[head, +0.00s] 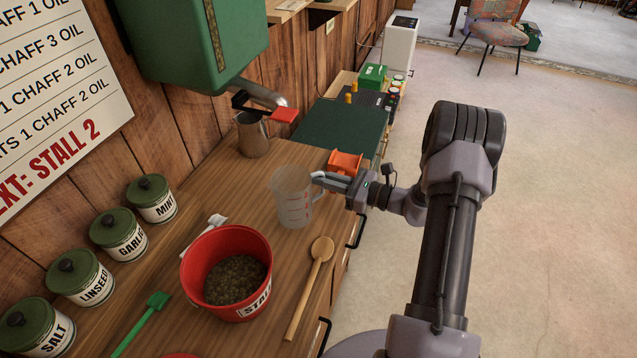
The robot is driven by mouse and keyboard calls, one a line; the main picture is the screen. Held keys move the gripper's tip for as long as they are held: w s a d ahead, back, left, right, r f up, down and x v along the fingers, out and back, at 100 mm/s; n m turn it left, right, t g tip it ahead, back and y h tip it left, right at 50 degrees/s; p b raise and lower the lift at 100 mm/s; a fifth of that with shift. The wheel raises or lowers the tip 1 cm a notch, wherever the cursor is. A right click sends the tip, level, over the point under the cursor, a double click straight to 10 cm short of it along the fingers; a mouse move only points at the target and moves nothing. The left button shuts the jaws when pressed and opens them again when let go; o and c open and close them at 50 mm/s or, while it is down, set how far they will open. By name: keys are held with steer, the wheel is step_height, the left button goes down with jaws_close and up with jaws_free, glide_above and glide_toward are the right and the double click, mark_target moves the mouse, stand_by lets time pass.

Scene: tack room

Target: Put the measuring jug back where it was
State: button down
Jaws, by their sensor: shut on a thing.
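The measuring jug (291,200) is clear plastic with red markings. It is upright at the middle of the wooden counter, behind and right of the red bucket. I cannot tell whether its base touches the counter. My gripper (322,184) comes in from the right and is shut on the jug's handle side. The exact grip on the handle is partly hidden by the fingers.
The red bucket (205,258) holds brown feed. A wooden spoon (308,290) lies to its right. A metal jug (251,136) stands under the green dispenser's spout (265,95). An orange object (345,162) lies behind my gripper. Labelled tins (118,235) line the wall. A green mat (338,130) lies farther back.

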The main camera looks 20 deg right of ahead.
steer(key=w+f+b, duration=0.1)
steer(key=w+f, duration=0.1)
steer(key=w+d+f+b, duration=0.1)
steer(key=w+f, duration=0.1)
steer(key=shift+d, duration=0.1)
